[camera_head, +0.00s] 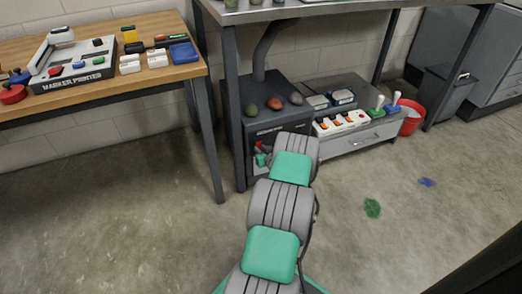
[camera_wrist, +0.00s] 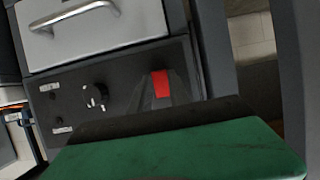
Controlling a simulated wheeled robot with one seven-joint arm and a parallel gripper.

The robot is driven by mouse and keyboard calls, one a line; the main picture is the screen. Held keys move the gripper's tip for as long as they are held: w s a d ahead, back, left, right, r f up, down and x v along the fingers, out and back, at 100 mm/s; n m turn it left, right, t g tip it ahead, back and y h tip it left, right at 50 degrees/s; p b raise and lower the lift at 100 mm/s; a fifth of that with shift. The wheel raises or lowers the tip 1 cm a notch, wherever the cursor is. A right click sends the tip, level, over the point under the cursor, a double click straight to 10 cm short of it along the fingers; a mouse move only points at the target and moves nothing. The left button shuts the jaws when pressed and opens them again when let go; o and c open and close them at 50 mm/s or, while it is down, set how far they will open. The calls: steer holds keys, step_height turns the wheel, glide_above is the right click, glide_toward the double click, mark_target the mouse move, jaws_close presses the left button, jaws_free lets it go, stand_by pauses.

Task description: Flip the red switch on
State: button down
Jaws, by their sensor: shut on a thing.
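The red switch (camera_wrist: 161,84) shows in the wrist view as a red piece on a dark front panel (camera_wrist: 118,83). My gripper (camera_wrist: 162,98) reaches up to it from below, its dark fingers shut on the red switch. The green and black body of my gripper fills the bottom of the wrist view and hides the panel's lower part. In the head view, my arm reaches to the dark box (camera_head: 286,93) under the metal table and covers much of its front. I cannot tell the switch's position.
In the wrist view, a black knob (camera_wrist: 95,96) sits left of the switch, below a pale front with a metal handle (camera_wrist: 70,16). In the head view, a low cabinet (camera_head: 358,140) with a switch strip stands right of the box. A wooden table (camera_head: 110,85) stands left.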

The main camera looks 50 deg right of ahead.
steer(key=shift+f, duration=0.15)
steer(key=t+b, duration=0.1)
steer(key=b, duration=0.1)
steer(key=t+h+b, duration=0.1)
steer(key=b, duration=0.2)
steer(key=shift+f+b, duration=0.25)
steer(key=shift+b, duration=0.1)
steer(key=c, duration=1.2)
jaws_free()
steer(key=shift+c, duration=0.2)
steer(key=p+v, duration=0.3)
steer(key=v, duration=0.4)
steer(key=shift+s+a+f, duration=0.15)
steer(key=shift+s+a, duration=0.15)
steer(key=shift+s, duration=0.05)
